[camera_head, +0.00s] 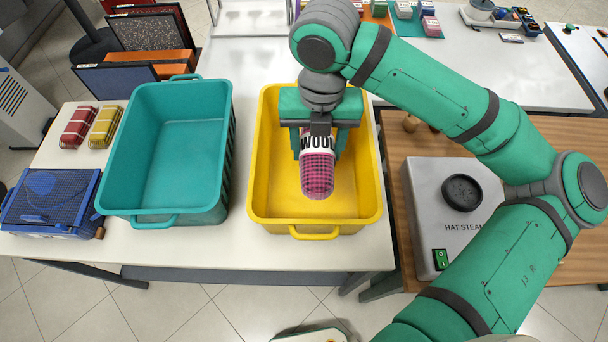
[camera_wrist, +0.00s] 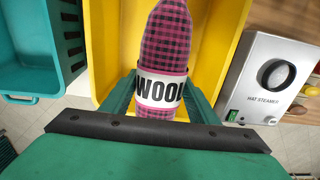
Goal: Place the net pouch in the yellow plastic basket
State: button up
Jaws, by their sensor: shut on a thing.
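The pouch (camera_head: 317,180) is rounded and pink-and-black checked, with a white band lettered in black, partly readable as "WOOL". My gripper (camera_head: 319,148) is shut on it around the band, with a finger on either side. The pouch appears over the inside of the yellow plastic basket (camera_head: 259,160); whether it touches the bottom I cannot tell. In the wrist view, the pouch (camera_wrist: 178,45) extends away from my gripper (camera_wrist: 160,100), with the yellow basket (camera_wrist: 104,50) behind it. No other item shows in the yellow basket; my gripper and arm hide part of it.
An empty teal basket (camera_head: 118,160) stands left of the yellow one. Farther left are red (camera_head: 78,127) and yellow (camera_head: 105,127) striped bundles and a blue mesh-topped box (camera_head: 50,200). A hat steamer (camera_head: 425,205) stands close on the right, on a wooden top.

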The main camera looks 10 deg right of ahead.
jog(key=f, duration=1.7)
jog(key=shift+a, duration=0.2)
jog(key=shift+w+f, duration=0.15)
jog(key=shift+f, duration=0.1)
jog(key=shift+d, duration=0.1)
jog(key=shift+s+f, duration=0.1)
jog(key=shift+s, duration=0.1)
jog(key=o, duration=1.3)
jog(key=shift+r, duration=0.4)
notch_tip(320, 180, up, 12)
jog(key=shift+w+f, duration=0.1)
jog(key=shift+f, duration=0.15)
